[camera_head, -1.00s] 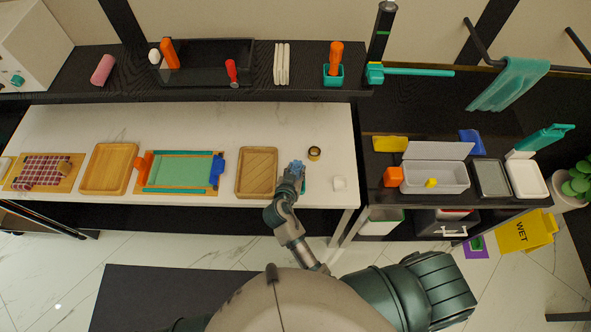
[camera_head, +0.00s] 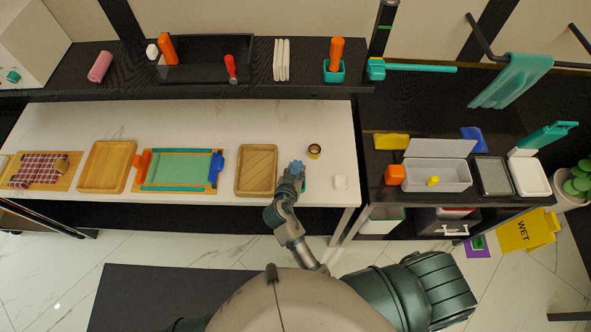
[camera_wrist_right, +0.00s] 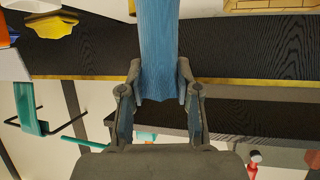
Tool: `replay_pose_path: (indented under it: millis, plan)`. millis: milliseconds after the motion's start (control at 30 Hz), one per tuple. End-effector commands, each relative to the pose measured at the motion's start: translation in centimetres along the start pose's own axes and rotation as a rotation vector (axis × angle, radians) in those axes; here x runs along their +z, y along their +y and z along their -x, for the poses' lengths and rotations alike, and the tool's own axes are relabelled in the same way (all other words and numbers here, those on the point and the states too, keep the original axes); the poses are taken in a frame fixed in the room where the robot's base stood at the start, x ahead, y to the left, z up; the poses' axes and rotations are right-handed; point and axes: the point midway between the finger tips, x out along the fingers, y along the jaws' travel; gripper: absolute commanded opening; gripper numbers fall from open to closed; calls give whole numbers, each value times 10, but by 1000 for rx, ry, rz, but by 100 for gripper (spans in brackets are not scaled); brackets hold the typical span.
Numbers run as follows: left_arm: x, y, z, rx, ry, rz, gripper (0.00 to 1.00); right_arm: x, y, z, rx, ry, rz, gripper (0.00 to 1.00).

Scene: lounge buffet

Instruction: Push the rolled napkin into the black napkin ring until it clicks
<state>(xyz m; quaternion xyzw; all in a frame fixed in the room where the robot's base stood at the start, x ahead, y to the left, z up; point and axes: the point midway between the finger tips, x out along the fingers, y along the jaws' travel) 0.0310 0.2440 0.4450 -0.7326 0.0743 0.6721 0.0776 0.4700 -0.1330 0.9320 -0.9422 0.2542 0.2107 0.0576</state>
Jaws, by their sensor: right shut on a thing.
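The rolled napkin (camera_wrist_right: 160,45) is a blue, ribbed roll. In the wrist view it stands between the two fingertips of my right gripper (camera_wrist_right: 160,85), which is shut on it; its far end runs out of the picture. In the head view my right gripper (camera_head: 290,180) is over the front of the white counter, with a bit of blue napkin (camera_head: 297,167) showing at its tip. My left gripper is not in view.
A wooden tray (camera_head: 256,171) is close on the left of the gripper. A teal mat (camera_head: 180,170) and another wooden tray (camera_head: 106,167) are further left. The counter behind the ring is clear up to the black shelf (camera_head: 120,75).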

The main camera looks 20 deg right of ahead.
Motion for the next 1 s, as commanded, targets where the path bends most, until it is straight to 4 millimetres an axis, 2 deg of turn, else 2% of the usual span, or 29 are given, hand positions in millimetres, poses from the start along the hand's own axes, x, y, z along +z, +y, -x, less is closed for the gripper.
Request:
replay_pose_path:
  millis: [233,267,367,867,1000]
  plan:
    - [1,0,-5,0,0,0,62,6,0,-3,0,-1,0,0]
    - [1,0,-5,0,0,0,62,6,0,-2,0,-2,0,37]
    - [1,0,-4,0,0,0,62,5,0,-2,0,-2,0,62]
    - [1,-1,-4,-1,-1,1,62,4,0,-2,0,0,0,62]
    - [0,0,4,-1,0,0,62,-4,0,2,0,1,0,62]
